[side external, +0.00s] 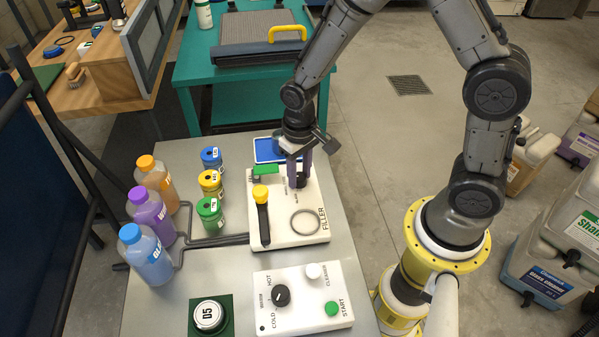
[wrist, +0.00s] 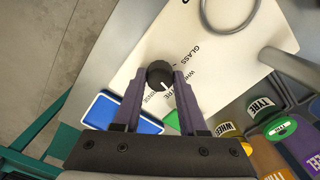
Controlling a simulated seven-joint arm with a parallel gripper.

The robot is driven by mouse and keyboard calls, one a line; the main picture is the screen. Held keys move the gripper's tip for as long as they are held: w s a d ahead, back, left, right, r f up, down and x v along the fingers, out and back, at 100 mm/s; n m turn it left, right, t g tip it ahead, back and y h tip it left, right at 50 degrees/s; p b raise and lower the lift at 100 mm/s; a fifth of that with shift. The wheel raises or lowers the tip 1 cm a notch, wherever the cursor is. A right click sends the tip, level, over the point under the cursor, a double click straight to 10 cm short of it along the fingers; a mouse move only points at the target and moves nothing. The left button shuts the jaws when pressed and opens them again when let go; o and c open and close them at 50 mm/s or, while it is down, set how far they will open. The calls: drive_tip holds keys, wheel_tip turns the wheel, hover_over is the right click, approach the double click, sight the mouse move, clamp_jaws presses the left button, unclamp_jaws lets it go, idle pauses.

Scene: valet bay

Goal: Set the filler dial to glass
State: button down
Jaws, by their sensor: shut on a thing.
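The filler (side external: 278,229) is a white panel on the grey bench, with a black round dial (wrist: 158,72) near its far end. My gripper (side external: 298,184) points down at the dial, its purple fingers on either side of it and shut on it. In the side view the dial is mostly hidden by the fingers. In the wrist view the dial's white mark points to the lower right. The GLASS label (wrist: 190,50) is printed to the upper right of the dial, with other labels below it, partly unreadable.
A black lever with a yellow knob (side external: 260,194) and a metal ring (side external: 305,222) are on the filler. A blue tray (side external: 266,149) lies just beyond. Coloured canisters (side external: 210,183) and several bottles (side external: 152,215) stand left. A control box (side external: 304,298) is nearer the front.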

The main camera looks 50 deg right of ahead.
sight(300, 176)
drive_tip(key=n, duration=0.4)
drive_tip(key=shift+r+n, duration=0.1)
drive_tip(key=shift+n, duration=0.2)
drive_tip(key=n, duration=0.3)
drive_tip(key=shift+n, duration=0.3)
drive_tip(key=n, duration=0.3)
drive_tip(key=shift+n, duration=2.1)
drive_tip(key=shift+c, duration=2.3)
unclamp_jaws()
wheel_tip(300, 176, up, 14)
